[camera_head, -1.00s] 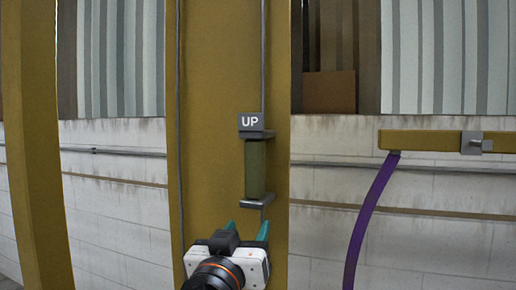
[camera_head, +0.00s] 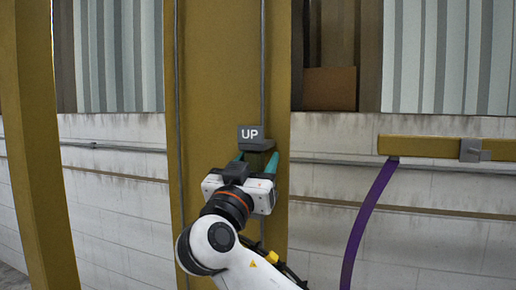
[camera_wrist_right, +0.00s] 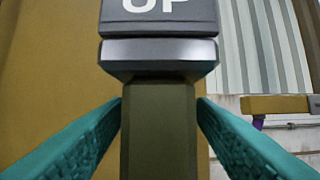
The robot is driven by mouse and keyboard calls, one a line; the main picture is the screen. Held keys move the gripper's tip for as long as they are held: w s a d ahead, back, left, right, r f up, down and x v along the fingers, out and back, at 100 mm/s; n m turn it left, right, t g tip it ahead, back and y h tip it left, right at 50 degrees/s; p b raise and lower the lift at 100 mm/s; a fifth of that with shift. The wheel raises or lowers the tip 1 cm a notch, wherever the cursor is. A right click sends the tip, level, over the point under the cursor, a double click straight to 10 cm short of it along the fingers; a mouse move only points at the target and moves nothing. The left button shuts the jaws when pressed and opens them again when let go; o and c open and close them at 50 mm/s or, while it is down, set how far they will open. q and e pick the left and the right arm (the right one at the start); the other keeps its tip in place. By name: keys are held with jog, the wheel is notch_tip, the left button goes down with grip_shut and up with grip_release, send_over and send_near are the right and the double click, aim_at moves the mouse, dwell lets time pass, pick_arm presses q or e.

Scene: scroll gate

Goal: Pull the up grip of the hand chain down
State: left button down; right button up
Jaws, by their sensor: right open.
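The up grip is an olive-green upright handle below a dark grey UP label (camera_head: 250,134). In the head view my right gripper (camera_head: 257,163) covers most of the grip. In the right wrist view the grip (camera_wrist_right: 158,130) stands between the two teal fingers, with a grey collar (camera_wrist_right: 158,58) above it. The right gripper (camera_wrist_right: 160,120) is open, one finger on each side, with a narrow gap showing near the fingertips. The hand chain (camera_head: 263,60) runs up from the label along the yellow post. My left gripper is not in view.
A wide yellow post (camera_head: 220,70) stands behind the grip. A second yellow post (camera_head: 30,140) is at the left. At the right a yellow bar (camera_head: 425,146) carries a hanging purple strap (camera_head: 367,220). A white block wall (camera_head: 110,210) lies behind.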

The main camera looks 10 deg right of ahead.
jog(key=shift+w+d+r, duration=0.2)
jog(key=shift+w+d, duration=0.1)
jog(key=shift+w, duration=0.25)
grip_shut()
jog(key=shift+f, duration=0.1)
